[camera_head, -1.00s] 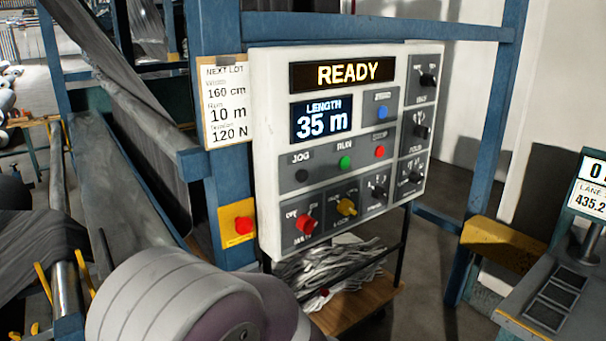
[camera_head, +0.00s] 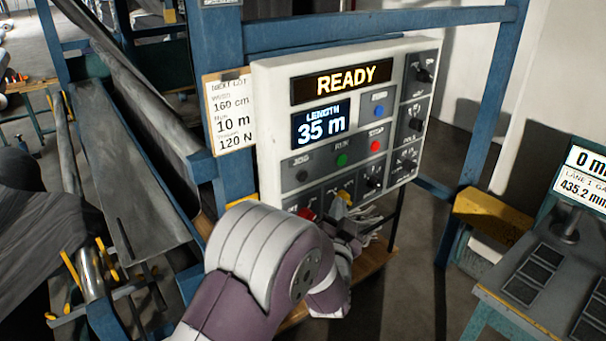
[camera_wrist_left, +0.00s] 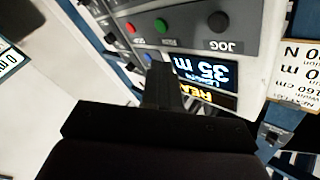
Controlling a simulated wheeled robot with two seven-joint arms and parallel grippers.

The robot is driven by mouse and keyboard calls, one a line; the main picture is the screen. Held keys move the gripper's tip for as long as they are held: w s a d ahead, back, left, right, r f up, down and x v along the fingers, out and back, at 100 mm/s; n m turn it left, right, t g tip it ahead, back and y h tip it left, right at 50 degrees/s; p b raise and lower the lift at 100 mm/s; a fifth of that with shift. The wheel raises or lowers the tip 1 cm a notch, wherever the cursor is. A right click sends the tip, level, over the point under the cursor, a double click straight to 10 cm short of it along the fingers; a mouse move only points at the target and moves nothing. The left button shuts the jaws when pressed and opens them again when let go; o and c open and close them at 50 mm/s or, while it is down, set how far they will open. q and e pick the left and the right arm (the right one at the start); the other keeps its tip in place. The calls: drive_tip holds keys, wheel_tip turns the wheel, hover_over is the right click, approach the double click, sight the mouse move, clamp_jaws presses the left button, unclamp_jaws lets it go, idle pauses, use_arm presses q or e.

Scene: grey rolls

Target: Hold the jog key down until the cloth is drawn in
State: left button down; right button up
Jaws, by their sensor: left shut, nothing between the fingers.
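The jog key (camera_head: 302,175) is a dark round button under the label JOG on the white control panel (camera_head: 262,130). It also shows in the left wrist view (camera_wrist_left: 218,22), where the panel is upside down. My left gripper (camera_head: 362,218) is in front of the panel's lower part, below the key; in the left wrist view its shut, empty fingers (camera_wrist_left: 160,75) are apart from the key. Grey cloth (camera_head: 30,240) lies over a roll at the left. The panel display (camera_head: 341,81) reads READY and the length screen (camera_head: 320,124) reads 35 m. My right gripper is not in view.
A green run button (camera_head: 342,160), red stop button (camera_head: 375,146) and blue button (camera_head: 379,111) sit near the jog key. Knobs line the panel's bottom and right side. A lot card (camera_head: 231,115) hangs at left. A bench (camera_head: 500,300) stands at right.

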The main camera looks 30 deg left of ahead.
sight(302, 176)
use_arm(q)
drive_tip(key=shift+s+r+m, duration=0.15)
drive_tip(key=shift+r+m, duration=0.15)
drive_tip(key=shift+r, duration=0.2)
drive_tip(key=w+a, duration=0.3)
drive_tip(key=a, duration=0.5)
drive_tip(key=shift+w+a+b, duration=0.15)
drive_tip(key=shift+w+b, duration=0.05)
drive_tip(key=shift+b, duration=0.1)
idle(1.7)
drive_tip(key=shift+w+a+b, duration=0.2)
drive_tip(key=shift+a+b, duration=0.15)
